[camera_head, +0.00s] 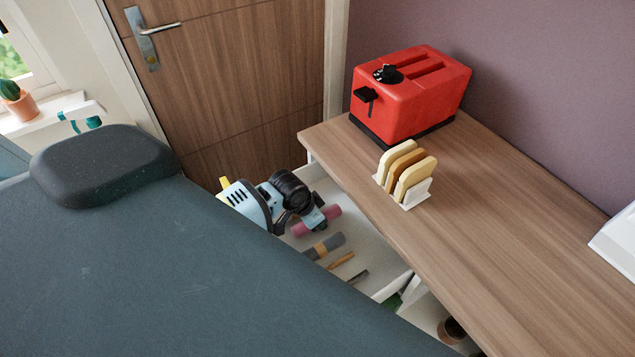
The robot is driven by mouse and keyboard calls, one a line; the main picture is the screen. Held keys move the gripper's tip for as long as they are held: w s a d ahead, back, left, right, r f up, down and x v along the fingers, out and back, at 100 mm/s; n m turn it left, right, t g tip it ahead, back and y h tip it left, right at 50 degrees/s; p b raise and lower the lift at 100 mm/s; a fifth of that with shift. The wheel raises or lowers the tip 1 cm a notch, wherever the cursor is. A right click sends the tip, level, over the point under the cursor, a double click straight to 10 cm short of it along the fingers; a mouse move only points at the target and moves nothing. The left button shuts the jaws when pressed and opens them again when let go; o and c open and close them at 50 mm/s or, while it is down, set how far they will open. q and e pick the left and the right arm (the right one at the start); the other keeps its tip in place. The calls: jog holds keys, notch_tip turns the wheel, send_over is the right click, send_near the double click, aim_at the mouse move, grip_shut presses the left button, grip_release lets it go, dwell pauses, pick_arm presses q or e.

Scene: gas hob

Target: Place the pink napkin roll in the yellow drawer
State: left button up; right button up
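The pink napkin roll (326,216) lies in an open white drawer (376,271) beside the wooden counter. My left gripper (318,218) is at the pink roll and covers part of it. Its fingers are too small and hidden to tell whether they are open or touch the roll. The light blue and black arm comes in from the left, partly hidden by a large dark surface. My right gripper is not in view. No yellow drawer is recognisable.
A grey roll with a tan band (325,246) and thin sticks lie in the white drawer. The wooden counter (500,230) holds a red toaster (425,95) and a rack of toast (402,185). Its right part is mostly clear. A wooden door (235,70) stands behind.

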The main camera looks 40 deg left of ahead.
pick_arm(q)
jog(key=shift+f, duration=0.2)
jog(key=shift+f, duration=0.1)
jog(key=shift+f, duration=0.1)
jog(key=o, duration=1)
jog(key=shift+c, duration=0.2)
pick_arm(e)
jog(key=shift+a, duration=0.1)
pick_arm(q)
jog(key=shift+r, duration=0.3)
jog(key=p+v, duration=0.2)
jog(key=v, duration=0.8)
jog(key=shift+v, duration=0.9)
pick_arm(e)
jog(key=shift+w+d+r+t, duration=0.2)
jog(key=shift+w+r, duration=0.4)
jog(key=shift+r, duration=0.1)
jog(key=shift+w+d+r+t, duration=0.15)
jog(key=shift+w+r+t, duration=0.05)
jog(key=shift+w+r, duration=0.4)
